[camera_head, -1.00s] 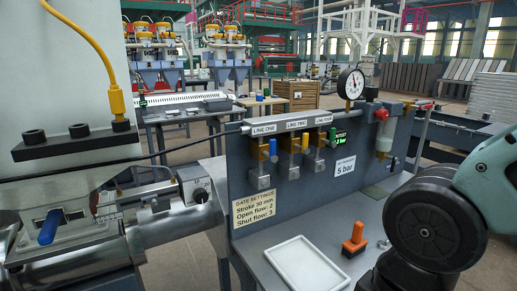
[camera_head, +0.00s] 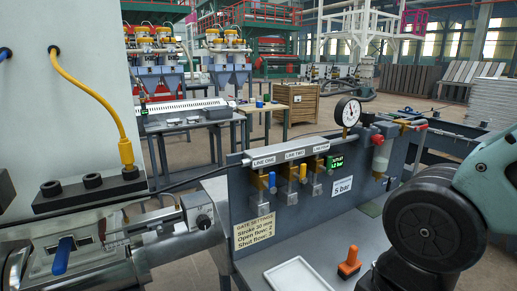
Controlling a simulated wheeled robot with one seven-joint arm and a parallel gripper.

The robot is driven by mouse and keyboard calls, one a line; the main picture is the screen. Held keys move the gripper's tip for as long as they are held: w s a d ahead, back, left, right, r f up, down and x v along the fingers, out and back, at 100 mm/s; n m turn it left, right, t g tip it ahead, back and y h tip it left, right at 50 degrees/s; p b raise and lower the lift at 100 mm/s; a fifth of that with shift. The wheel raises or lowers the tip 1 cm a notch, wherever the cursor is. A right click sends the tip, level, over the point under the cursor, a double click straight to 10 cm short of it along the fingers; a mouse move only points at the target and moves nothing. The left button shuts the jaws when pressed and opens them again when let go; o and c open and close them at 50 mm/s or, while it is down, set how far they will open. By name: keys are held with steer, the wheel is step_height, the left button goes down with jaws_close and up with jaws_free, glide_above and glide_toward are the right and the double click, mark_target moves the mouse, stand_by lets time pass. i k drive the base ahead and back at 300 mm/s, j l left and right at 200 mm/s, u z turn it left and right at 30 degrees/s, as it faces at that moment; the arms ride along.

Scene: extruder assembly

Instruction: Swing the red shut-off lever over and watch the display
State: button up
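A short red lever-like handle (camera_head: 416,127) sits at the right end of the pipe above the grey panel (camera_head: 238,188). A red knob (camera_head: 376,140) stands to its left on top of a filter unit with a pale bowl. I cannot tell for certain which of the two is the shut-off lever. The small display (camera_head: 336,162) with bright green characters is on the panel; its digits are too small to read surely. My gripper is out of view; only links of my arm show at the right, in front of the panel's right end.
A round gauge (camera_head: 347,111) stands above the panel. A white tray (camera_head: 297,275) and an orange-handled object (camera_head: 349,263) are on the bench. A machine with a yellow hose (camera_head: 98,95) stands left.

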mark_target(418, 128)
steer(key=i+l+z, duration=0.25)
steer(key=i+l, duration=0.15)
steer(key=i+l+z, duration=0.25)
steer(key=i, duration=0.3)
steer(key=l, duration=0.1)
